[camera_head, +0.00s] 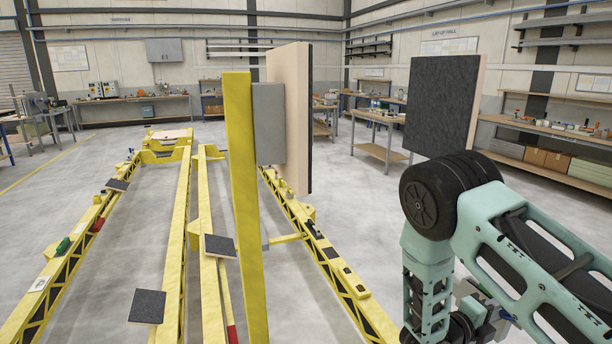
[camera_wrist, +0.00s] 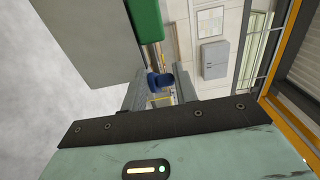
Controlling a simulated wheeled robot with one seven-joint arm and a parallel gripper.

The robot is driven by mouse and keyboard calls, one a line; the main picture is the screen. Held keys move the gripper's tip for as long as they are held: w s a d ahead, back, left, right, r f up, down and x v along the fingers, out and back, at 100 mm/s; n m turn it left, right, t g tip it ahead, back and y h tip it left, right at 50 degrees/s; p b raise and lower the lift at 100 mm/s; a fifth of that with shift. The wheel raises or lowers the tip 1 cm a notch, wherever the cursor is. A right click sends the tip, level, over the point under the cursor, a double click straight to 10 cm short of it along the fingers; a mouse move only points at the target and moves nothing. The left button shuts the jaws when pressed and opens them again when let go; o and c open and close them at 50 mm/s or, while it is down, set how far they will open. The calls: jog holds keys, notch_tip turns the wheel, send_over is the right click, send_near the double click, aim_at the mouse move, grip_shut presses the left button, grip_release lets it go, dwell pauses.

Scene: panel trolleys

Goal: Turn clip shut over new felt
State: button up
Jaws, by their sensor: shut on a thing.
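In the wrist view, my gripper (camera_wrist: 161,92) has its two grey fingers closed in around a small blue rounded piece (camera_wrist: 160,81). It may be part of the clip; its full shape is hidden. A green block (camera_wrist: 146,20) is just beyond it, beside a broad grey-beige surface (camera_wrist: 85,35). In the head view my fingertips are hidden behind my arm at the lower right. Dark felt-like square pads (camera_head: 219,245) lie on the yellow trolley frame (camera_head: 183,225), another at the front (camera_head: 147,307). I cannot tell which felt is new.
A yellow post (camera_head: 241,200) with a grey pad (camera_head: 269,122) stands in front of a wooden panel (camera_head: 289,95). A dark-faced panel (camera_head: 441,105) stands behind my arm. A green item (camera_head: 62,247) lies on the left beam. Floor is clear between trolley and benches.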

jog(key=shift+w+d, duration=0.15)
jog(key=shift+w, duration=0.3)
jog(key=shift+w+r, duration=0.1)
jog(key=shift+w, duration=0.05)
jog(key=shift+w+d, duration=0.15)
jog(key=o, duration=0.9)
jog(key=shift+p+v, duration=0.4)
jog(key=shift+v, duration=1.6)
